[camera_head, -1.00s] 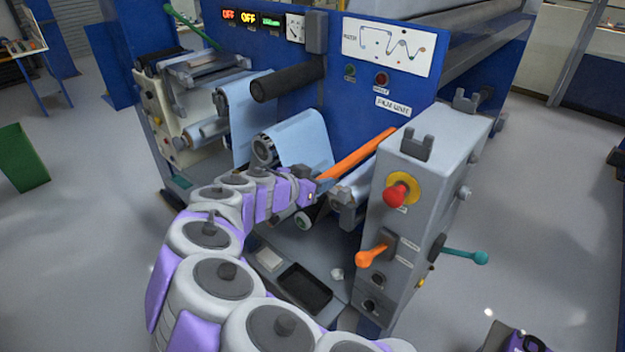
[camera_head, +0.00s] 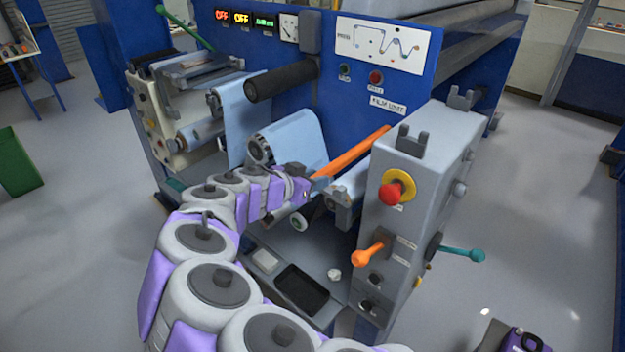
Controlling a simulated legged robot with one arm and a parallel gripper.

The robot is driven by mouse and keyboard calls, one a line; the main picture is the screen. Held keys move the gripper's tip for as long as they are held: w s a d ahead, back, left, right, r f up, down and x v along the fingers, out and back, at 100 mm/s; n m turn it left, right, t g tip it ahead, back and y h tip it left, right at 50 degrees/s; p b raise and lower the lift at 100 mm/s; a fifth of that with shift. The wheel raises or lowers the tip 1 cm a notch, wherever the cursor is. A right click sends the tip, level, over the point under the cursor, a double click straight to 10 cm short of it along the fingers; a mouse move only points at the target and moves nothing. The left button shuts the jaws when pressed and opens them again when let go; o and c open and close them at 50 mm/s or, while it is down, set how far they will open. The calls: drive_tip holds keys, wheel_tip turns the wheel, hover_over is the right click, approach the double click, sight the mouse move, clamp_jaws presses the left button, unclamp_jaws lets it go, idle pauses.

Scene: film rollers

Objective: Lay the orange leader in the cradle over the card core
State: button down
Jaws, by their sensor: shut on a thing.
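The orange leader (camera_head: 352,155) is a long, straight orange bar in the head view. It slants up and right from my gripper (camera_head: 311,186), in front of the blue machine panel. My gripper is small in view, shut on the leader's near end. A grey two-pronged cradle (camera_head: 409,145) stands on top of the grey control box, right of the leader. Another forked cradle (camera_head: 460,99) stands farther back on that box. I cannot tell which cradle belongs to the card core. The card core is not clearly identifiable; a dark-ended roll with blue film (camera_head: 293,138) sits left of the leader.
The grey control box (camera_head: 425,160) has a red button (camera_head: 390,193), an orange lever (camera_head: 367,255) and a green lever (camera_head: 462,254) sticking out. A black roller (camera_head: 281,79) juts out above the film.

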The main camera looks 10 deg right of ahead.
drive_tip(key=shift+f+b, duration=0.95)
drive_tip(key=shift+b, duration=0.2)
drive_tip(key=shift+f, duration=0.15)
drive_tip(key=shift+f+b, duration=0.75)
drive_tip(key=shift+b, duration=0.35)
drive_tip(key=shift+f+b, duration=0.65)
drive_tip(key=shift+b, duration=0.2)
unclamp_jaws()
